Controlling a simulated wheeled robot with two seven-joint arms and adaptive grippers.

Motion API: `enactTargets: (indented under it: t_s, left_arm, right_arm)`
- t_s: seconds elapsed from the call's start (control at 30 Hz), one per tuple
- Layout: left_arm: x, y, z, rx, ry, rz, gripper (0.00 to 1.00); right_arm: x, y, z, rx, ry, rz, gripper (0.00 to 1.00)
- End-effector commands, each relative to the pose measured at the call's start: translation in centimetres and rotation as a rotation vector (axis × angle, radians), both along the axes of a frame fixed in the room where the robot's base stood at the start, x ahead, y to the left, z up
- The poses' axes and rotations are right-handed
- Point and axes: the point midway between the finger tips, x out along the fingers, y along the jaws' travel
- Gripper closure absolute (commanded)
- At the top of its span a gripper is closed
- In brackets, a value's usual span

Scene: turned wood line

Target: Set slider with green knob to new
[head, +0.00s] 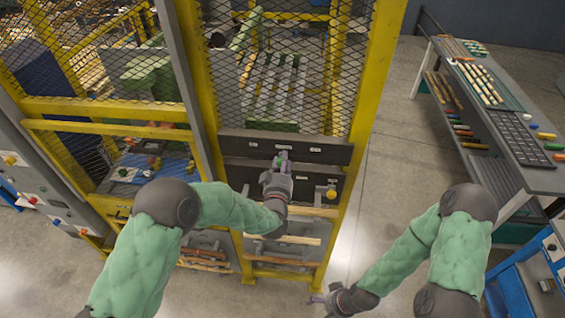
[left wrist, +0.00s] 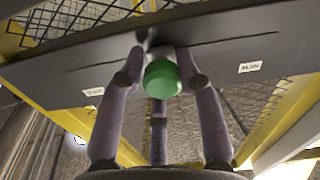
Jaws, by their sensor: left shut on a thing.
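The green knob (left wrist: 162,78) stands out from a dark panel (left wrist: 60,75) with a thin horizontal slot in the left wrist view. My left gripper (left wrist: 160,85) is shut around this knob, with fingers on both sides. A small white label (left wrist: 92,91) sits left of the knob and another (left wrist: 249,67) right of it; their words are too small to read surely. The knob is between the two labels. In the head view my left gripper (head: 282,160) is at the dark panel (head: 335,153) and mostly hides the knob. My right gripper (head: 322,299) hangs low, away from the panel.
A yellow knob (head: 331,193) is on a lower dark panel, right of my left gripper. Yellow posts and wire mesh (head: 300,90) frame the machine. A grey workbench (head: 520,150) with wooden rods stands at the right. Open floor (head: 390,150) lies between.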

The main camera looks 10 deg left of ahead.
Motion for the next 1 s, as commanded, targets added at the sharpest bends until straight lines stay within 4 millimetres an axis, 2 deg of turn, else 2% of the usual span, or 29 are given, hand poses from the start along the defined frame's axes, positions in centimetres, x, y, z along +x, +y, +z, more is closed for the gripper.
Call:
enactTargets:
  t_s: [0.17, 0.6, 0.8, 1.0]
  left_arm:
    - [0.2, 1.6, -0.1, 0.0, -0.004, 0.006, 1.0]
    - [0.1, 8.8, -0.1, 0.001, -0.009, 0.008, 1.0]
    - [0.1, 10.4, 0.2, 0.001, -0.008, 0.006, 1.0]
    - [0.1, 10.8, 0.4, 0.002, -0.007, 0.009, 1.0]
  right_arm:
    - [0.0, 0.0, -1.2, 0.0, 0.0, 0.0, 0.0]
    - [0.0, 0.0, -6.2, 0.0, 0.0, 0.0, 0.0]
    - [0.0, 0.0, -7.2, 0.0, 0.0, 0.0, 0.0]
    - [0.0, 0.0, -7.2, 0.0, 0.0, 0.0, 0.0]
